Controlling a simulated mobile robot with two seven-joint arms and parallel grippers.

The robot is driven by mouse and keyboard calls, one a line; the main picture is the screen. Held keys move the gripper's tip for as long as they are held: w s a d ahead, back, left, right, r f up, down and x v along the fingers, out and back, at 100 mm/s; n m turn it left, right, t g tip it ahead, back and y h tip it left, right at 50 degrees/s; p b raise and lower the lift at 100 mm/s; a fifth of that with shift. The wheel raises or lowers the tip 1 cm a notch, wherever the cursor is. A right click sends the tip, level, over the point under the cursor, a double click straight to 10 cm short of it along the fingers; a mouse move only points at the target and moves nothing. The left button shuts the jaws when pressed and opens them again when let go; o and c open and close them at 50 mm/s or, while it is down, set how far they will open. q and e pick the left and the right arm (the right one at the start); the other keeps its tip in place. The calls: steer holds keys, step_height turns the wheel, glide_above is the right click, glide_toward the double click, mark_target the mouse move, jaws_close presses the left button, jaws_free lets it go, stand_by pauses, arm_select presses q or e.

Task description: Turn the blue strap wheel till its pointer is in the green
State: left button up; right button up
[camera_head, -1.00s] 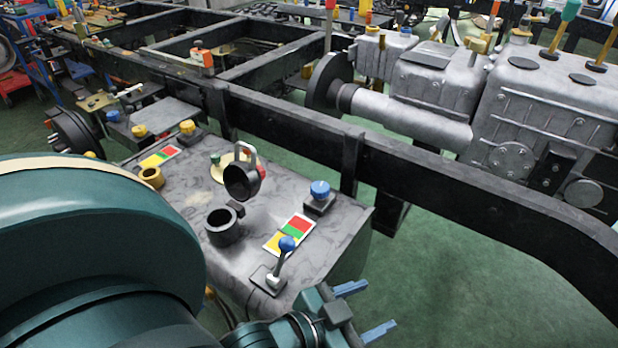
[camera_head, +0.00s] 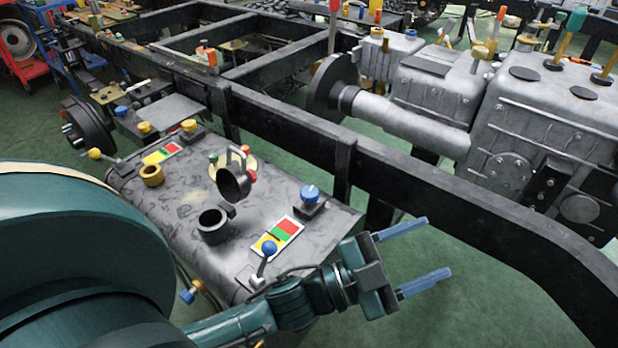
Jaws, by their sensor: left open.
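A round blue knob (camera_head: 310,193) sits on a dark block on top of the grey tank (camera_head: 180,205). A red, green and yellow plate (camera_head: 279,236) lies beside it. A lever with a blue ball (camera_head: 269,248) stands by the plate's near end. I cannot make out a pointer on the blue knob, or which colour one is at. My left gripper (camera_head: 438,247) is open and empty, with its two blue fingers pointing right. It is right of and nearer than the blue knob, apart from it, past the tank's right end. My right gripper is not in view.
A black frame rail (camera_head: 400,180) runs behind the tank, with a grey gearbox (camera_head: 540,120) beyond. A filler neck with an open cap (camera_head: 234,184) stands on the tank. Yellow knobs and another colour plate (camera_head: 163,153) are at its left.

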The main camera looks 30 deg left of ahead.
arm_select(q)
steer(key=d+r+m+g+h+p, duration=0.2)
steer(key=d+r+m+g+h, duration=0.3)
steer(key=m+g, duration=0.4)
steer(key=m+g+y+p, duration=0.7)
steer(key=y, duration=1.2)
glide_toward(310, 191)
steer(key=shift+m, duration=0.3)
step_height(310, 191, down, 9)
steer(key=shift+r, duration=0.1)
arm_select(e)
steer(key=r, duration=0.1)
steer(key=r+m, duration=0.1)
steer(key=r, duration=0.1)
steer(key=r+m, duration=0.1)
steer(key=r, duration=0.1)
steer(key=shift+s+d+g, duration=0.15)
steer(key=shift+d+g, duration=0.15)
arm_select(q)
steer(key=shift+c, duration=0.2)
